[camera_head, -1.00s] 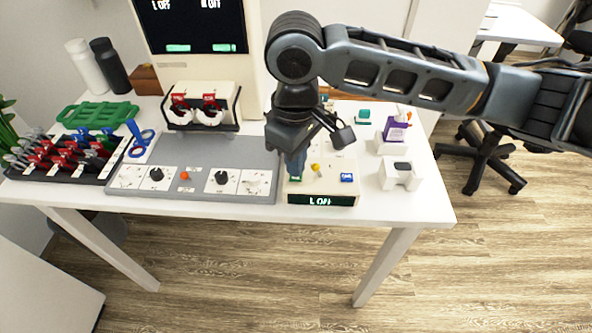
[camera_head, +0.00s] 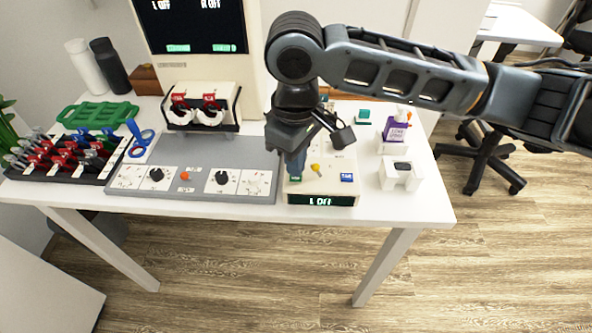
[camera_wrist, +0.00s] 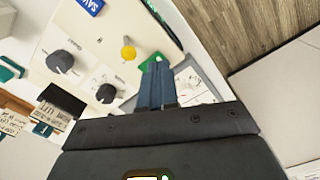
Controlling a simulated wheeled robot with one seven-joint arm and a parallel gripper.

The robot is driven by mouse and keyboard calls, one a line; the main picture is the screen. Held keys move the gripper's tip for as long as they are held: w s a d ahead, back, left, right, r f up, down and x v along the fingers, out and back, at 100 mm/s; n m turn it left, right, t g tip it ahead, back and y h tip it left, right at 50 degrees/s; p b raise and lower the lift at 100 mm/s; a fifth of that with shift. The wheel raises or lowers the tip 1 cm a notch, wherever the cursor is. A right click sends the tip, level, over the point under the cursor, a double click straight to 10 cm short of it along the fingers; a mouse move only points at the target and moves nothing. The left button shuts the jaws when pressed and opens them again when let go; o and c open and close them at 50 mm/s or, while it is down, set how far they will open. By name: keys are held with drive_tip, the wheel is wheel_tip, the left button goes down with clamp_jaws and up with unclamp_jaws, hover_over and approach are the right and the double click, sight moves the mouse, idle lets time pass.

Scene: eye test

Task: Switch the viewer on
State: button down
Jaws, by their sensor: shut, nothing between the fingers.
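A white control box (camera_head: 330,184) stands at the front right of the table. It has a green button (camera_head: 296,178), a yellow knob (camera_head: 316,168), a blue button (camera_head: 346,177) and a dark front display (camera_head: 324,201) that seems to read "L OFF". My gripper (camera_head: 295,174) points down over the green button, shut and empty. In the wrist view the blue fingertips (camera_wrist: 158,66) overlap the edge of the green button (camera_wrist: 146,64); I cannot tell whether they touch it. A dark screen (camera_head: 192,24) behind shows "OFF" twice. A white twin-eyepiece unit (camera_head: 206,107) with red tabs stands in a black frame.
A grey panel (camera_head: 200,159) with dials lies left of the box. A rack of coloured handles (camera_head: 66,154) is at the far left.

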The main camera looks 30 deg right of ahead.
drive_tip(key=shift+f+b, duration=0.5)
drive_tip(key=shift+f, duration=0.45)
idle(0.8)
drive_tip(key=shift+r, duration=0.1)
wheel_tip(320, 180, up, 7)
drive_tip(key=p, duration=0.7)
idle(0.5)
